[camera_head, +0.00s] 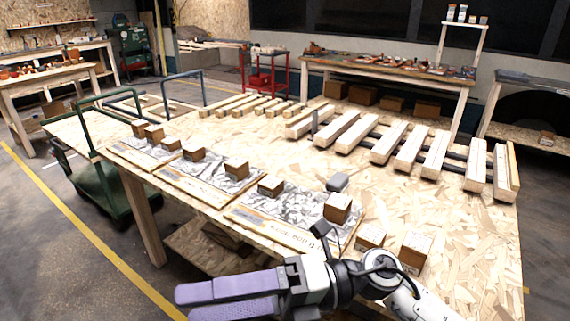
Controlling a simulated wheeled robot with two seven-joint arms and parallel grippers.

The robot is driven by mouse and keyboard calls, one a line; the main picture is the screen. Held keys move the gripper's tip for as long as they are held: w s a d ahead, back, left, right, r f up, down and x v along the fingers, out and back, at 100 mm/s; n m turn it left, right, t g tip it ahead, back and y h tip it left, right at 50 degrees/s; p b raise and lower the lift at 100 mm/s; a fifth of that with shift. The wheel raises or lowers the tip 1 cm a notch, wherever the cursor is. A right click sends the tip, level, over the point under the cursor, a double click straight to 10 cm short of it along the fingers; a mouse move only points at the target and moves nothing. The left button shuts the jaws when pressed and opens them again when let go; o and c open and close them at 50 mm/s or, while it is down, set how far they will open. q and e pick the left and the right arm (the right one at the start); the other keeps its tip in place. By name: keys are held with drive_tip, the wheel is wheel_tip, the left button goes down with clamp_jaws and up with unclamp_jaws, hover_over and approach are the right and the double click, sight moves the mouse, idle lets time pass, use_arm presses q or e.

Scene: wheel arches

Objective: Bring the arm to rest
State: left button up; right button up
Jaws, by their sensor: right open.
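My right gripper (184,304) has two long purple fingers pointing left, in the lower middle of the head view. It is open, with a narrow gap between the fingers and nothing seen in it. My right arm (410,299) comes in from the bottom right, in front of the table's near edge. The gripper hangs over the floor side of the wooden table (450,240), apart from the blocks on it. My left gripper is not in view.
Printed boards (285,208) with small brown blocks (338,207) lie along the table's near left side. Two more blocks (370,237) sit by the near edge. Wooden beams (382,143) lie on a rack behind. A green cart (105,185) stands at left.

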drive_tip(key=w+d+f+m+t, duration=0.1)
drive_tip(key=w+d+m+t, duration=0.3)
drive_tip(key=m+t, duration=0.5)
drive_tip(key=w+d+f+m+t, duration=0.1)
drive_tip(key=w+d+m+t, duration=0.2)
drive_tip(key=w+m+t, duration=0.5)
drive_tip(key=d+f+m+t+h, duration=0.4)
drive_tip(key=d+f+m+h, duration=0.3)
drive_tip(key=f+m, duration=0.4)
drive_tip(key=s+d+f+m+g+h, duration=0.4)
drive_tip(key=s+d+f+m, duration=0.2)
drive_tip(key=s+f, duration=0.3)
drive_tip(key=s+d+f+m+g+h, duration=0.3)
drive_tip(key=s+f, duration=0.6)
drive_tip(key=f, duration=0.6)
drive_tip(key=d+m+h, duration=0.1)
drive_tip(key=d+m, duration=0.1)
drive_tip(key=d, duration=0.1)
drive_tip(key=shift+d+f+m+g, duration=0.15)
drive_tip(key=shift+f+m+g, duration=0.05)
drive_tip(key=shift+m+g, duration=0.2)
